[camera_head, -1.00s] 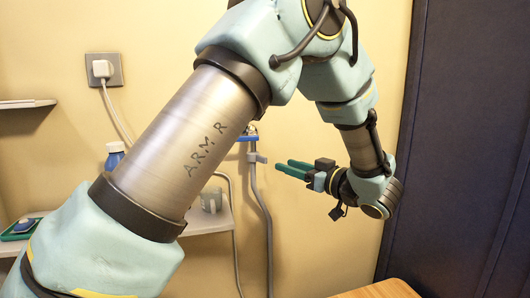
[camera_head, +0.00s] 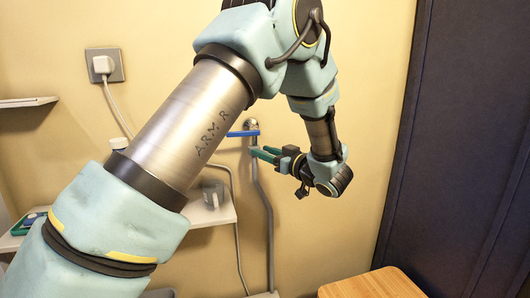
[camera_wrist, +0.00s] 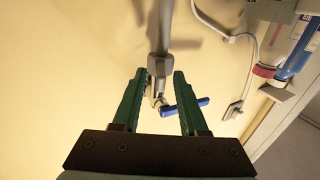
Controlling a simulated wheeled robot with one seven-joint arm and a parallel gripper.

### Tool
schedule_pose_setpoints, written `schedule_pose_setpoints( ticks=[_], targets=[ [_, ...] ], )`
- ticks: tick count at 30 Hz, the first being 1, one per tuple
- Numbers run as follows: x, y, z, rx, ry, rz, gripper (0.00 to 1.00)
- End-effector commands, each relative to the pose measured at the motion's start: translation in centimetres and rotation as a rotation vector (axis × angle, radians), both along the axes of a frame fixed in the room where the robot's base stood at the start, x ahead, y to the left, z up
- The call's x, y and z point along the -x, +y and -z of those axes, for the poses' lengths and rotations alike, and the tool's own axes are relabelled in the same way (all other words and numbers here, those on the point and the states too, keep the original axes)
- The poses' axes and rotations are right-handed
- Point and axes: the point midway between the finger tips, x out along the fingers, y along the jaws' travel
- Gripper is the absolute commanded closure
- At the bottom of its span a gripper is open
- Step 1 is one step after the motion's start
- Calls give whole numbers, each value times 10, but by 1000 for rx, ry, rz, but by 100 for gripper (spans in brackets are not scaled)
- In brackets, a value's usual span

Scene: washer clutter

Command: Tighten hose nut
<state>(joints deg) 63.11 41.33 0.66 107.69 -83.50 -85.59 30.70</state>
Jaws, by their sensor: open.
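The tap with its blue lever (camera_head: 243,133) is on the wall in the head view. A grey hose (camera_head: 266,205) hangs down from it. In the wrist view, the grey hose nut (camera_wrist: 160,67) shows at the hose's end, beside the blue lever (camera_wrist: 187,107). My gripper (camera_head: 262,153) is just below and right of the tap. In the wrist view, my gripper (camera_wrist: 159,71) is open, with a green finger on each side of the nut in the picture. No clear contact shows, and depth is hard to tell. In the head view the nut is largely hidden by my fingers.
A shelf (camera_head: 225,217) with a grey mug (camera_head: 213,193) is left of the hose. A wall socket with a plug (camera_head: 103,65) is at upper left. A wooden top (camera_head: 370,285) is at lower right, and a dark panel (camera_head: 460,150) stands at right.

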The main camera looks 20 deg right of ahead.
Motion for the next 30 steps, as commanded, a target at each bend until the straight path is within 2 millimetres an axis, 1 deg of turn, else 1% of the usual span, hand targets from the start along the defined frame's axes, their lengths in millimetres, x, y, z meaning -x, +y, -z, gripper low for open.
schedule_pose_setpoints(
  ticks=[1,2,9,12,25,30],
  targets=[
    [0,0,0,0,0,0,60],
    [0,0,0,0,0,0,63],
    [0,0,0,0,0,0,90],
    [0,0,0,0,0,0,100],
    [0,0,0,1,0,-1,100],
    [-1,-3,0,3,-4,-47,100]
  ],
)
